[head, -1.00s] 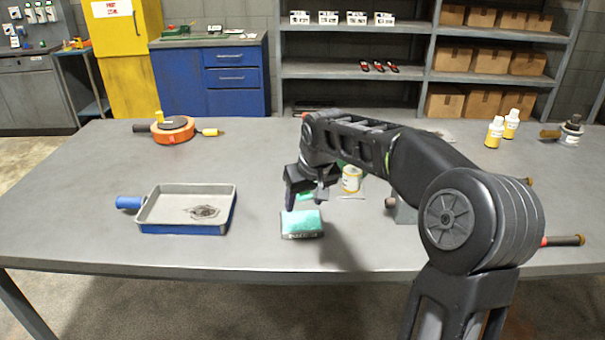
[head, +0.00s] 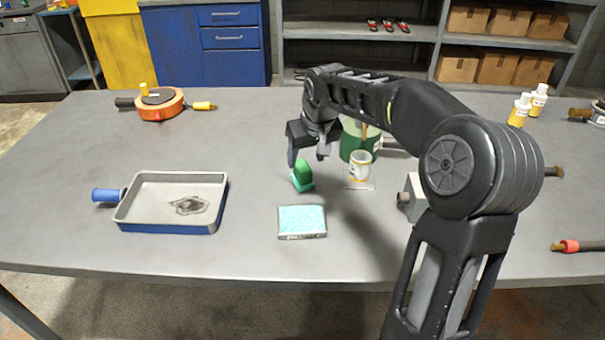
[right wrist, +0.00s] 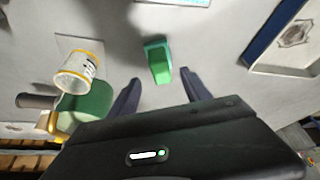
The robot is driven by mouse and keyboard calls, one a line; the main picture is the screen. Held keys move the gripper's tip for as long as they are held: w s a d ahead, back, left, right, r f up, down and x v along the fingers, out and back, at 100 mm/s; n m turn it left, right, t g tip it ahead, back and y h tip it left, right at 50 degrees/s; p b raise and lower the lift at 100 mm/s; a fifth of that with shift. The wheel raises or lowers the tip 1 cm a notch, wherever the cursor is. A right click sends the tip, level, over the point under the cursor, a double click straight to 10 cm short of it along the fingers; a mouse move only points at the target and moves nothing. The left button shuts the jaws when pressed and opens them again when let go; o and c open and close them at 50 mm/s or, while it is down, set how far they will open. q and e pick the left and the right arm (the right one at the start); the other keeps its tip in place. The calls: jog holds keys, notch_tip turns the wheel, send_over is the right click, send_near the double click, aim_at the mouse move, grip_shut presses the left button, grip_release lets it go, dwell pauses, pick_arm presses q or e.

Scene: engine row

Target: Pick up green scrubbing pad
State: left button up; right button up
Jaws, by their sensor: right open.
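The green scrubbing pad (head: 303,173) is a small block, darker green above and teal at its lower edge. It lies on the grey table, and it also shows in the right wrist view (right wrist: 157,60). My right gripper (head: 307,158) is open and empty, just above and behind the pad in the head view. In the right wrist view its two fingers (right wrist: 159,80) spread to either side of the pad's near end, and I see no grip on it. My left gripper is not in view.
A flat light-teal pad with a grey edge (head: 302,221) lies nearer the table's front. A white-and-yellow can (head: 360,165) and a green container (head: 352,142) stand close on the right. A paint tray (head: 130,212) is at left.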

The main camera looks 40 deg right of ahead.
aim_at(303, 167)
jog(key=shift+x, duration=0.8)
jog(key=shift+p+x, duration=0.5)
jog(key=shift+x, duration=2.15)
jog(key=shift+c, duration=0.6)
grip_shut()
jog(key=shift+r, duration=0.15)
notch_tip(303, 167, up, 10)
jog(key=shift+f, duration=0.1)
